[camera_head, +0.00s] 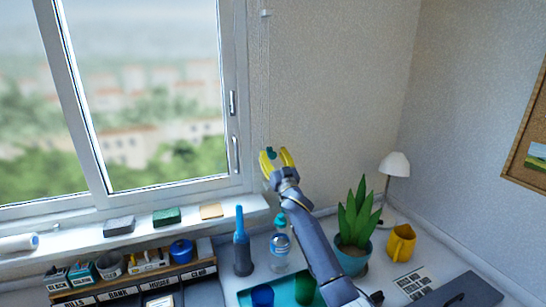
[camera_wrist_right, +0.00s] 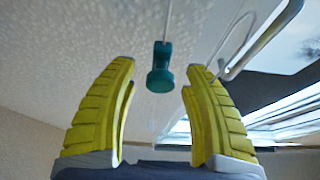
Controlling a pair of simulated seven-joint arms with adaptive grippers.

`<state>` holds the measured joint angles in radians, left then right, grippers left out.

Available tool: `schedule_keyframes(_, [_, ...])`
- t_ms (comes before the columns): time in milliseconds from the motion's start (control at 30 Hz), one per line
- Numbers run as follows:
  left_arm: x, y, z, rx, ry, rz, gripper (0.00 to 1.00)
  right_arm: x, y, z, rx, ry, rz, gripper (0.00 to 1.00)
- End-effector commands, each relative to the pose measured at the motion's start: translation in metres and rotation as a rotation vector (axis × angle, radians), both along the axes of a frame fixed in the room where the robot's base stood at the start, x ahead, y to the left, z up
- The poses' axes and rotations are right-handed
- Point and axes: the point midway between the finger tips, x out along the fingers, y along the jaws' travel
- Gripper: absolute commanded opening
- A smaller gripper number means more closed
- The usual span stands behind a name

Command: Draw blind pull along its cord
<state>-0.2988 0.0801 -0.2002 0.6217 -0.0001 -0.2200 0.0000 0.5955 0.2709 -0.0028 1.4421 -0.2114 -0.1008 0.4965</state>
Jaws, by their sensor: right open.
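The blind pull (camera_head: 271,152) is a small teal knob hanging on a thin pale cord (camera_head: 265,80) beside the right edge of the window frame. In the right wrist view the pull (camera_wrist_right: 160,70) hangs from its cord (camera_wrist_right: 169,20) ahead of the fingertips, roughly midway across the gap. My right gripper (camera_head: 275,160) has yellow ribbed fingers, which are open on either side of the pull in the head view. In the right wrist view the open fingers (camera_wrist_right: 160,75) do not touch the pull. My left gripper is not in view.
The window (camera_head: 150,90) with its handle (camera_head: 235,155) is left of the cord. Below my right arm stand a bottle (camera_head: 280,252), a blue-topped tool (camera_head: 241,245) and a teal tray (camera_head: 290,290).

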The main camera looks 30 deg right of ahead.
Motion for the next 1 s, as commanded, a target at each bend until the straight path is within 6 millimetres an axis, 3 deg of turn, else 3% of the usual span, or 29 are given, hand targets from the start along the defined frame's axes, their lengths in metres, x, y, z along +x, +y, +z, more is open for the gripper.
schedule_keyframes(367, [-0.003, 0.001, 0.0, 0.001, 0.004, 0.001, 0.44, -0.01, 0.001, -0.005, 0.0, 0.0, 0.0, 0.49])
schedule_keyframes(1000, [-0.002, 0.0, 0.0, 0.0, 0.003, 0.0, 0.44, -0.097, 0.007, -0.041, 0.0, 0.001, -0.001, 0.49])
